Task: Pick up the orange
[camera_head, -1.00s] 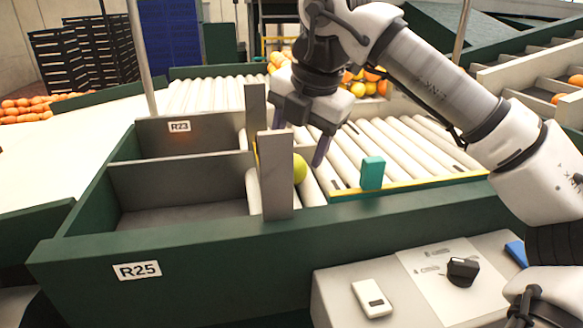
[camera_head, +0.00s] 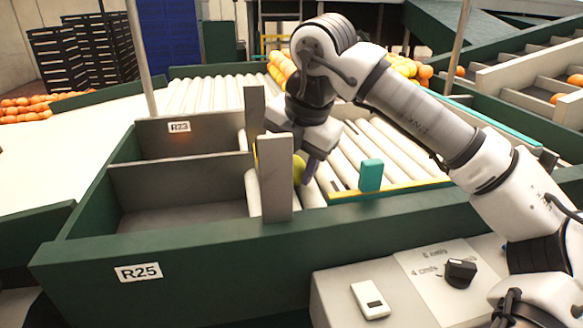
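A yellow-green round fruit (camera_head: 299,172) sits on the white rollers, partly hidden behind a grey upright post. It is the only single fruit near my gripper; its colour is more yellow-green than orange. My gripper (camera_head: 303,160) is lowered over it, pointing down. One dark purple finger shows just right of the fruit, close against it. The other finger is hidden behind the post, so whether the fingers grip the fruit cannot be told.
Grey posts (camera_head: 277,180) stand close to the gripper's left, beside the compartments marked R23 and R25 (camera_head: 190,218). A teal block (camera_head: 371,175) stands to the right on the yellow edge. More oranges (camera_head: 281,66) lie at the back. A control box (camera_head: 400,290) is in front.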

